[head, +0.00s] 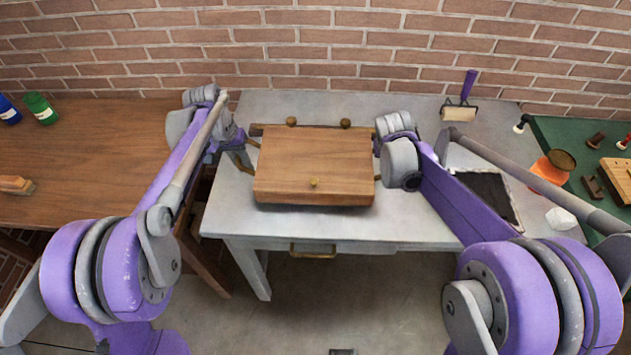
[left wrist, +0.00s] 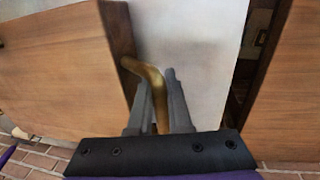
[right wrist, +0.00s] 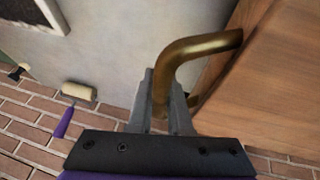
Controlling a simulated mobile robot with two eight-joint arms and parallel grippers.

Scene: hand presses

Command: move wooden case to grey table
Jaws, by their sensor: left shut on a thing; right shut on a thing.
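The wooden case (head: 314,165) is a closed brown box with a brass knob on its front and brass handles on its sides. It is over the front middle of the grey table (head: 230,205), level; I cannot tell whether it rests on the top or hangs just above it. My left gripper (head: 247,158) is shut on its left brass handle, which shows between the fingers in the left wrist view (left wrist: 155,85). My right gripper (right wrist: 168,95) is shut on the right brass handle (right wrist: 195,45); the arm hides that grip in the head view.
A wooden table (head: 90,160) adjoins on the left, with green (head: 40,108) and blue (head: 9,110) jars. A paint roller (head: 460,108) and a dark tray (head: 487,190) lie on the grey table's right part. A green table (head: 560,130) stands right; a brick wall is behind.

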